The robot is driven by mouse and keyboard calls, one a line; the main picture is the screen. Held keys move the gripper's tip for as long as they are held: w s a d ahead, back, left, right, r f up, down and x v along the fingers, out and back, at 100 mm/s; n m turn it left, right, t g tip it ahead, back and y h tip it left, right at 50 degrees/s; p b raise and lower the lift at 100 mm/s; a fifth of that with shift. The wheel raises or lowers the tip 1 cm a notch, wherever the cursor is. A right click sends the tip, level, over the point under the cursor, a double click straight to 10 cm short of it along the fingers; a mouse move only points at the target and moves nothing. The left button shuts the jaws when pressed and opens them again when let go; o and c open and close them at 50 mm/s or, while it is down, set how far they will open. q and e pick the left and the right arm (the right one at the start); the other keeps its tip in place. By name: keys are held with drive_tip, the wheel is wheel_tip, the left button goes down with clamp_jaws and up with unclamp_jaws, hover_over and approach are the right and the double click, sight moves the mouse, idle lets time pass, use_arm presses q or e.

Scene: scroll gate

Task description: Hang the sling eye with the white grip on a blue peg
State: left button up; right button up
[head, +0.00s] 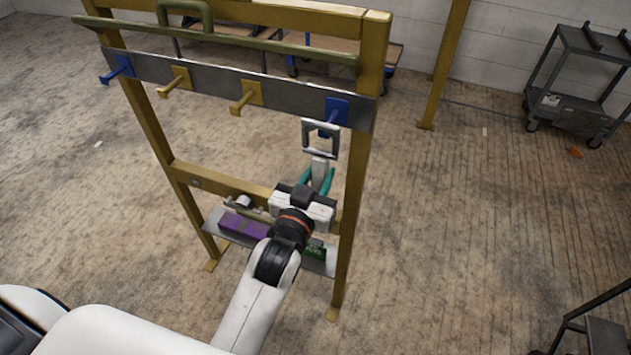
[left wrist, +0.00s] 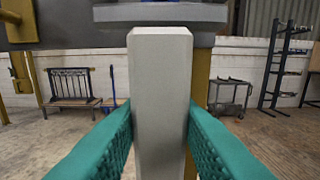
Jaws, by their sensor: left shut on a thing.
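The sling eye (head: 306,140) is a grey, roughly square ring above a pale grip (head: 319,170). My left gripper (head: 318,182) is shut on that grip with teal fingers and holds the eye upright. In the left wrist view the grip (left wrist: 161,100) stands between the two fingers, under a grey crossbar (left wrist: 160,13). The right-hand blue peg (head: 337,109) is right behind the eye in the head view, and blue shows through its opening. I cannot tell whether the peg passes through the ring. Another blue peg (head: 117,70) is at the rail's left end. My right gripper is not in view.
Two yellow pegs (head: 176,82) (head: 246,97) sit between the blue ones on the grey rail (head: 212,88). The yellow frame's right post (head: 358,190) stands close beside my gripper. A low shelf (head: 318,265) holds a purple box (head: 243,226). Grey carts stand at the right.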

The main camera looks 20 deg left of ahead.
use_arm(q)
drive_tip(key=w+b, duration=0.1)
drive_tip(key=w, duration=0.1)
drive_tip(key=w+f, duration=0.1)
drive_tip(key=w, duration=0.2)
drive_tip(key=shift+w+d+b, duration=0.1)
drive_tip(key=shift+w+b, duration=0.2)
drive_tip(key=shift+b, duration=0.05)
idle(0.5)
drive_tip(key=shift+f, duration=0.15)
idle(0.4)
drive_tip(key=o, duration=1.4)
drive_tip(key=shift+c, duration=0.2)
drive_tip(key=shift+o, duration=0.2)
